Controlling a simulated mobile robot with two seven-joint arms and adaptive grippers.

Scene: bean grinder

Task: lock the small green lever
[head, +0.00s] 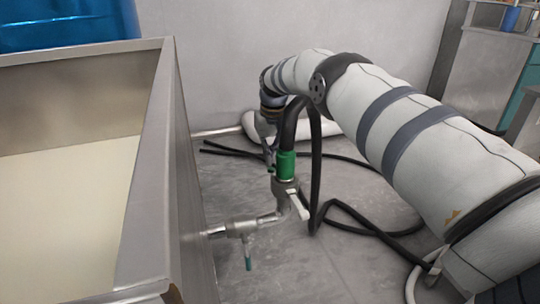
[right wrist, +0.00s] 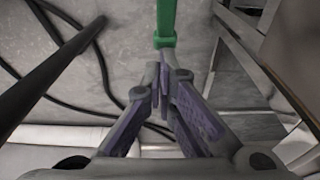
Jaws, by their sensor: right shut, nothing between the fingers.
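A small teal-green lever (head: 248,258) hangs down from the metal pipe valve (head: 243,229) on the side of the bin in the head view. A bright green coupling (head: 286,165) joins the thick black hose to the pipe's upright end. My right gripper (head: 269,150) points down just left of the coupling, above the pipe; its tips are partly hard to make out. In the right wrist view its fingers (right wrist: 163,85) are together and empty. A green bar (right wrist: 165,28) lies just beyond the tips; I cannot tell if it is the lever or touches them. My left gripper is not in view.
A large metal bin (head: 160,150) with a pale inside stands at the left. A white handle (head: 298,206) sticks out below the coupling. Black hoses (head: 365,225) loop over the grey floor. Bare floor lies in front of the pipe.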

